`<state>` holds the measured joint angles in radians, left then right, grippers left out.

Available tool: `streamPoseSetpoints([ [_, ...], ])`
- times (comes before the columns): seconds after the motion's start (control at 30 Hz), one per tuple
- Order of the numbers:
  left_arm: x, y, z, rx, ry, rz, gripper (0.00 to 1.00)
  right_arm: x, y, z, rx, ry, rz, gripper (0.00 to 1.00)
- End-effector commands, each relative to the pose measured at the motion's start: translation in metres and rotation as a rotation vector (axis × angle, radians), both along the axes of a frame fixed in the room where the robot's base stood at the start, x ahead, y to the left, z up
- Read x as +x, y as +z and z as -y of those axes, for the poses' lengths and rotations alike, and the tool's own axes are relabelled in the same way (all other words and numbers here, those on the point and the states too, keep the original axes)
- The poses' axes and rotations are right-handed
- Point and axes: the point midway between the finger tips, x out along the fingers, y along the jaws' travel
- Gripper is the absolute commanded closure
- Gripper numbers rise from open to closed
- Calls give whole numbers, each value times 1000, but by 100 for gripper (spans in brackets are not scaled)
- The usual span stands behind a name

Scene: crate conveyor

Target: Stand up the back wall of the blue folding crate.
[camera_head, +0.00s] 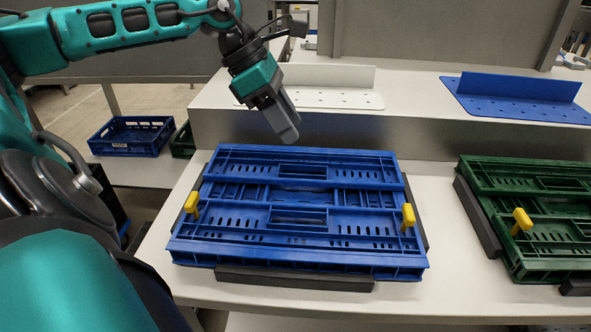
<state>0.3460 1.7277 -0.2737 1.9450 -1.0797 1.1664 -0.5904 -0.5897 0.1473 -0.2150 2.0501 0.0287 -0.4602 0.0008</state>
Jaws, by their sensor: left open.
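The blue folding crate (298,267) lies on the white table in front of me. Its walls are folded down flat. The back wall (290,155) lies folded at the far side, with a slot near its middle. Two yellow latches stick up, a left one (192,203) and a right one (408,216). My left gripper (287,133) hangs above the crate's far edge, pointing down and slightly right. It holds nothing that I can see, and the gap between its fingers is hard to make out. My right gripper is not in view.
Dark stop bars edge the crate, including a front one (295,279). A folded green crate (540,262) lies to the right. Behind, a raised ledge (410,135) carries a white perforated plate (340,100) and a blue one (510,105). A blue crate (130,148) stands at the left.

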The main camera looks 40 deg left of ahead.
Motion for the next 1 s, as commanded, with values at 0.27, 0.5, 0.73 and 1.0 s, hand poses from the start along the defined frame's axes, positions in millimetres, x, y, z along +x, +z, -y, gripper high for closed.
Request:
streamPoseSetpoints([
  [0.27, -13, -7, -29, 138, -10, -50, 51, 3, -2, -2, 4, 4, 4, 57],
  [0.5, -3, -44, -15, 130, -11, -49, 51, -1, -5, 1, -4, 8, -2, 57],
  [0.73, 6, -77, -5, 129, -9, -47, 51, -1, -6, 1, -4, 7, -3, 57],
  [1.0, 15, -109, 5, 131, -8, -46, 51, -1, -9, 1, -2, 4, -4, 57],
])
